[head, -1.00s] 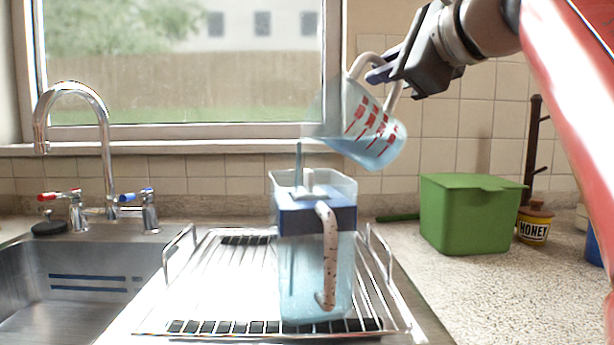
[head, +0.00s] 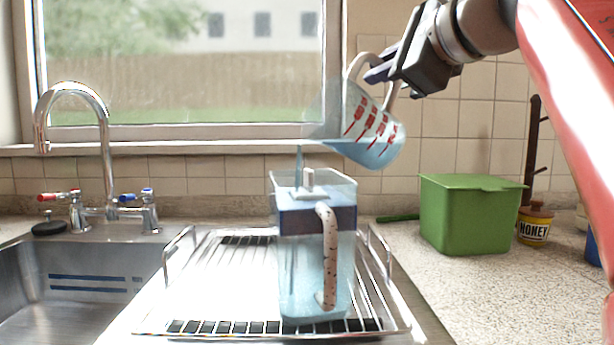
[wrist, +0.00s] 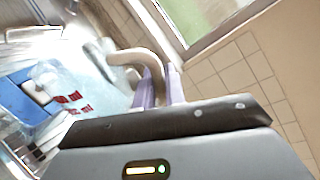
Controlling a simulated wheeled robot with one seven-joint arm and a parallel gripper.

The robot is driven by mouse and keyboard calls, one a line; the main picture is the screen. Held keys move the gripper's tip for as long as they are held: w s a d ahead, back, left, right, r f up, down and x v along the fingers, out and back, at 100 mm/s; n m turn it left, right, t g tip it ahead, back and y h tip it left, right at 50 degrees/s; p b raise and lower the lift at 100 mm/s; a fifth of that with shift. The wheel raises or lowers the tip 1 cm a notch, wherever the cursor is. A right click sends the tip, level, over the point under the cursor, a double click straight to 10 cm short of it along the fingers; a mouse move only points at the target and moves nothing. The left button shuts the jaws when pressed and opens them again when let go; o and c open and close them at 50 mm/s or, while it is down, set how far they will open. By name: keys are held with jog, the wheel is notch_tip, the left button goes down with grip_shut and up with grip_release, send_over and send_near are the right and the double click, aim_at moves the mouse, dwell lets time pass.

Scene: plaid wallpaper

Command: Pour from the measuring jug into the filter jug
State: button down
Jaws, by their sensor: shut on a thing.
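The measuring jug (head: 372,128) is clear with red markings and a pale handle, and holds some bluish liquid. It is tilted, its spout toward the left, above the filter jug. My gripper (head: 376,75) is shut on its handle. A thin stream falls from the spout into the filter jug (head: 318,250), which stands upright on the rack. The filter jug is clear with a blue upper section, a speckled handle toward me and bluish liquid inside. In the wrist view my gripper (wrist: 158,84) holds the handle, and the measuring jug (wrist: 85,85) shows at the left.
The filter jug stands on a wire rack (head: 200,290). A sink (head: 60,280) with a tap (head: 105,140) is at the left. A green box (head: 470,215) and a honey jar (head: 535,225) stand on the speckled counter at the right. The counter's right front is clear.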

aim_at(361, 51)
jog(key=shift+s+a+n, duration=0.1)
jog(key=shift+a+n, duration=0.2)
dwell(1.1)
jog(key=shift+s+a+r+n+h, duration=0.2)
jog(key=shift+s+a+r+n, duration=0.05)
jog(key=shift+a+r+n, duration=0.5)
jog(key=shift+s+a+r+n+h, duration=0.2)
jog(key=shift+a+r+n, duration=0.45)
jog(key=shift+a, duration=0.05)
dwell(3.1)
jog(key=shift+f, duration=0.1)
